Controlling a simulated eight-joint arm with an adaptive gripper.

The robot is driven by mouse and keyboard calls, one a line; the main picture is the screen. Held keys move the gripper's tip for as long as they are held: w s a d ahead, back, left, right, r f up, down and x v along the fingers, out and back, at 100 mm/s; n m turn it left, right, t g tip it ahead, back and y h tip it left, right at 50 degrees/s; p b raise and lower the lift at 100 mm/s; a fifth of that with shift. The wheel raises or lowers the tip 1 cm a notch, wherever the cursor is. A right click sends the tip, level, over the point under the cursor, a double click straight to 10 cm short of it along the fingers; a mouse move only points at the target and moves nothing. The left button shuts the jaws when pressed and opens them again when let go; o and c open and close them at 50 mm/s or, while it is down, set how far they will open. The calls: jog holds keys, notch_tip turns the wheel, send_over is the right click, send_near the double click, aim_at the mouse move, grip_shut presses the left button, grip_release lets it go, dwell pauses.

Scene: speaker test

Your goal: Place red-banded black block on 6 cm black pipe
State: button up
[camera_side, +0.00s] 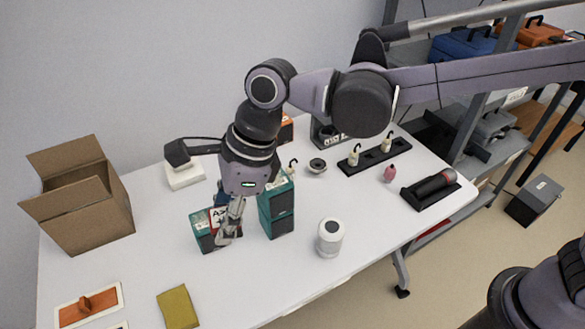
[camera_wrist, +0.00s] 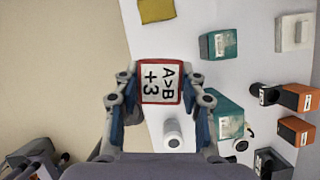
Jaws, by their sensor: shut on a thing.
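My gripper (camera_wrist: 160,88) is shut on a block (camera_wrist: 160,82) with a red border and a white face marked "A>B +3". A finger lies at each side of it. In the side view, the block (camera_side: 217,216) shows partly behind my gripper (camera_side: 229,228), in front of or above a teal box (camera_side: 202,233); I cannot tell if they touch. Black sides of the block are not clear. I cannot pick out a 6 cm black pipe for certain. A white cylinder (camera_side: 330,238) with a dark round top stands to the right; it also shows in the wrist view (camera_wrist: 173,134).
A stacked teal box (camera_side: 277,208) stands close to the right of my gripper. An open cardboard box (camera_side: 90,205) is at the left. A black rack (camera_side: 375,157) and a black tray (camera_side: 431,188) lie at the right. The front middle of the table is clear.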

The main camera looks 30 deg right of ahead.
jog(key=w+d+m, duration=0.2)
jog(key=w+d, duration=2.3)
jog(key=w, duration=0.3)
jog(key=shift+t, duration=0.4)
jog(key=a+f, duration=0.3)
jog(key=f, duration=0.1)
jog(key=w+a+f, duration=0.1)
jog(key=a+f, duration=0.3)
jog(key=w+a+f, duration=0.1)
jog(key=a+f, duration=0.3)
jog(key=shift+f, duration=2.05)
jog(key=shift+f, duration=0.15)
jog(key=o, duration=1.1)
jog(key=shift+o, duration=0.2)
